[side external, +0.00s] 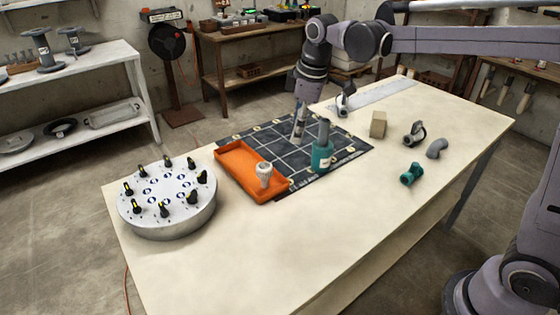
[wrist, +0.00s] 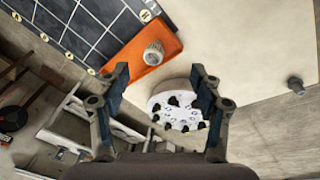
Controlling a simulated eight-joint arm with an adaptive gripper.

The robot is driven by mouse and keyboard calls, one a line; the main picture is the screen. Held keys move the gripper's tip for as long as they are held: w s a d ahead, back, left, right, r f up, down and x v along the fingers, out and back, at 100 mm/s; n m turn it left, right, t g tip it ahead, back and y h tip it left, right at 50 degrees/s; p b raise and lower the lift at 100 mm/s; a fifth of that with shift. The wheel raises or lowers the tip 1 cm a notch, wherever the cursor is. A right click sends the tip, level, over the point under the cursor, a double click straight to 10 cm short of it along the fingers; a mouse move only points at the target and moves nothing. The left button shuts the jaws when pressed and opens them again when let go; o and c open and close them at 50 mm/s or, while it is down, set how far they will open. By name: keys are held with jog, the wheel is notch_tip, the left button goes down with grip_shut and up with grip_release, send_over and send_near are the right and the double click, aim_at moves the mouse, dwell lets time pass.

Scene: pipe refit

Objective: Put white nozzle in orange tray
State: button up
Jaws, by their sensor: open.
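The white nozzle (side external: 264,171) stands at the near right end of the orange tray (side external: 233,157), apparently inside it. In the wrist view the nozzle (wrist: 153,54) also shows against the orange tray (wrist: 168,42), with nothing gripping it. My gripper (side external: 299,127) is behind and to the right of the nozzle in the side view, over the dark gridded mat and apart from the tray. In the wrist view my gripper (wrist: 159,78) has its two fingers wide apart with nothing held between them.
A teal bottle-like part (side external: 322,155) stands on the gridded mat (side external: 345,152), close to my gripper. A round grey turntable with several black knobs (side external: 167,200) is left of the tray. A tan block (side external: 378,124), teal fitting (side external: 412,173) and grey elbow (side external: 437,148) lie right. The front table is clear.

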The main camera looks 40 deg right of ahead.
jog(key=s+d+f+m+t, duration=0.2)
jog(key=s+m, duration=0.2)
jog(key=s, duration=0.6)
jog(key=s+d+f+m+t, duration=0.2)
jog(key=s+m, duration=0.3)
jog(key=s, duration=0.5)
jog(key=shift+d+f+t, duration=0.15)
jog(key=shift+f+t, duration=0.15)
jog(key=shift+f, duration=0.15)
